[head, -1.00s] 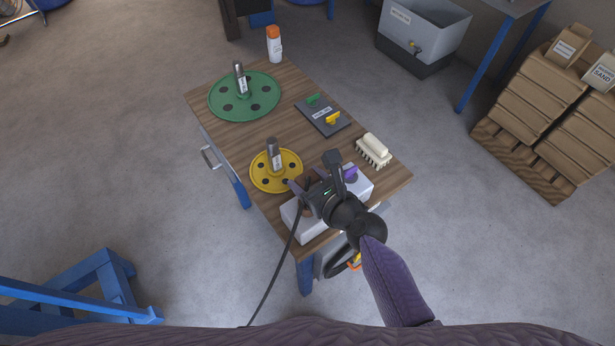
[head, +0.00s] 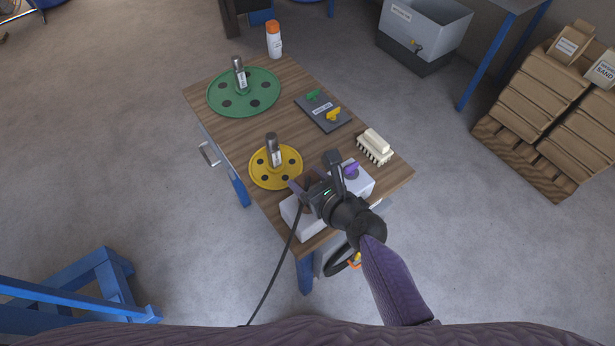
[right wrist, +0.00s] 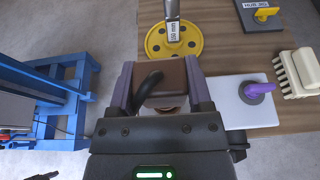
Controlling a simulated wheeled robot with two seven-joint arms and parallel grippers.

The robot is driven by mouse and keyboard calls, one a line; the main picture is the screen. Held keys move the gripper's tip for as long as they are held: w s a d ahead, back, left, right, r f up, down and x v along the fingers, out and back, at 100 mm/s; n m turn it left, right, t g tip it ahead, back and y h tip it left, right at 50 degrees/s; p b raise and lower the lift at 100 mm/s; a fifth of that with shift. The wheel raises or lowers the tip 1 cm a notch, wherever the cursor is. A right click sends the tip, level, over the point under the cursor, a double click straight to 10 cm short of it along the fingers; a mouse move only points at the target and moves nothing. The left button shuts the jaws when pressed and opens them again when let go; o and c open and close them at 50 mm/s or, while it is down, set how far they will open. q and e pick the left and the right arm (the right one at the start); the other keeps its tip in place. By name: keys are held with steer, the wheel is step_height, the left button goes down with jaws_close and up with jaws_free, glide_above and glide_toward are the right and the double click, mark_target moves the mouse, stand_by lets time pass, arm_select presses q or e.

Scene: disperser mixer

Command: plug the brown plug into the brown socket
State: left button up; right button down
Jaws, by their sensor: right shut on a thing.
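The brown plug (right wrist: 165,88) with its black cable sits between the purple fingers of my right gripper (right wrist: 160,88), which is shut on it. In the head view my right gripper (head: 310,192) is over the light grey socket box (head: 298,222) at the table's near edge. The box also shows in the right wrist view (right wrist: 232,112), with a purple plug or knob (right wrist: 256,90) on it to the right of the gripper. The brown socket is hidden under the plug and gripper; I cannot tell whether the plug is seated. My left gripper is out of view.
A yellow disc (head: 262,178) with a metal shaft stands just beyond the box. The cable hangs off the near side.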

steer(key=shift+f+b, duration=1)
steer(key=shift+f, duration=0.2)
jaws_free()
steer(key=shift+s+d+r, duration=0.15)
steer(key=shift+s+r, duration=0.05)
steer(key=shift+s, duration=0.05)
steer(key=p+v, duration=0.2)
steer(key=v, duration=0.7)
steer(key=shift+d, duration=0.15)
